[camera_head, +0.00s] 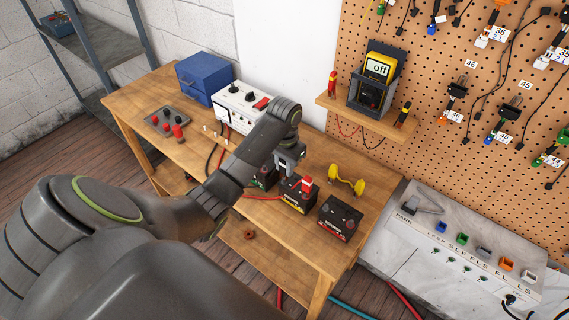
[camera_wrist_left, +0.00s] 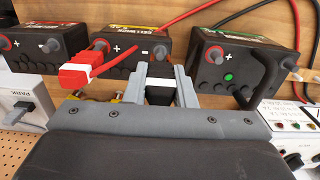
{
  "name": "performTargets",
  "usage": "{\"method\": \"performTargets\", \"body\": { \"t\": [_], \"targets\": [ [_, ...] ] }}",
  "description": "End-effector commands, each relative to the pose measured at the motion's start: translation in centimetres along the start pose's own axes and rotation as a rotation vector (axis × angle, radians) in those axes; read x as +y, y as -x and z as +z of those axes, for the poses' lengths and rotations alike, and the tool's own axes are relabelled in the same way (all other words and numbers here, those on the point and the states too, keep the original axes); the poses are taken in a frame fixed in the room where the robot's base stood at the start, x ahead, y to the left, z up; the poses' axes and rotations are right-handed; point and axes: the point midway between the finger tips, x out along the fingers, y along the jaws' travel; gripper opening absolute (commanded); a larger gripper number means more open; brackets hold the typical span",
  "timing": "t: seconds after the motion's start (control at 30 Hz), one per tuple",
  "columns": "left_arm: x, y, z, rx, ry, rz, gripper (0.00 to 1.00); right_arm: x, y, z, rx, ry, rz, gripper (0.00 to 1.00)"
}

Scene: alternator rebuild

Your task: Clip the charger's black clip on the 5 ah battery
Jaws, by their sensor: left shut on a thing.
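My left gripper (camera_head: 289,168) is at the middle of three batteries on the wooden bench. In the left wrist view its fingers (camera_wrist_left: 163,85) are shut on a small dark piece with a white edge, seemingly the black clip (camera_wrist_left: 160,95). The fingers are in front of the middle battery's minus side; contact with the post (camera_wrist_left: 160,50) cannot be told. The middle battery (camera_head: 297,198) has a yellow stripe, and the red clip (camera_wrist_left: 88,68) is at its plus post. The red clip also shows in the head view (camera_head: 307,184). No Ah figure is readable. My right gripper is out of view.
A red-labelled battery (camera_head: 340,218) stands right of the middle one; another battery (camera_wrist_left: 235,65) with a green light is on its other side. The white charger-like box (camera_head: 238,104) stands farther back. Red cables cross the bench.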

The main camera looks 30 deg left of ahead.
Motion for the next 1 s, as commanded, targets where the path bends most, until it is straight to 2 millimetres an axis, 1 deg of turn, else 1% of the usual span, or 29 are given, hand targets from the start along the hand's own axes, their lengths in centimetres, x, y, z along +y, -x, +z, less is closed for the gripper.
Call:
{"method": "performTargets", "body": {
  "t": [0.23,0.53,0.57,0.7,0.73,1.0],
  "targets": [
    [0.0,-1.3,0.0,-0.001,0.0,0.0,0.12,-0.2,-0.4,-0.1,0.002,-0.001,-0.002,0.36],
    [0.0,-1.4,0.0,-0.001,0.0,0.0,0.12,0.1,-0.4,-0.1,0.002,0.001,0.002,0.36],
    [0.0,-1.4,0.0,-0.001,0.0,0.0,0.27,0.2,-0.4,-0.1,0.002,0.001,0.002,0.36],
    [0.0,-1.4,0.0,-0.001,0.0,0.0,0.46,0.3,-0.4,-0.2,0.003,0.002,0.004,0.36],
    [0.0,-1.4,0.0,-0.001,0.0,0.0,0.49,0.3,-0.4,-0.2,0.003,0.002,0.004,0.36],
    [0.0,-1.4,0.0,-0.001,0.0,0.0,0.49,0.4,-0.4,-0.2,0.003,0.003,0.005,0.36]
  ]
}}
